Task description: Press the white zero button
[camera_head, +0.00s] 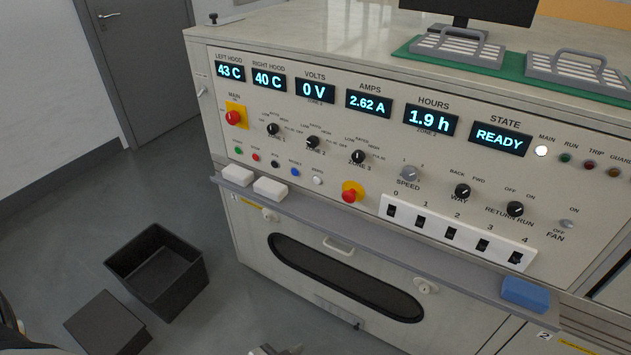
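The small round white button (317,180) sits on the sloped front panel of the console. It is the rightmost of a row of small push buttons, right of the blue button (295,172). Its label is too small to read clearly. Nothing covers it, and no gripper is near it. A small grey metal part shows at the bottom edge, left of centre, low in front of the cabinet. It looks like the tip of one of my grippers, but I cannot tell which one or whether it is open.
A red mushroom button (350,196) on a yellow plate is close right of the white button. Rocker switches (452,232) are at the right. A black bin (158,268) stands on the floor.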

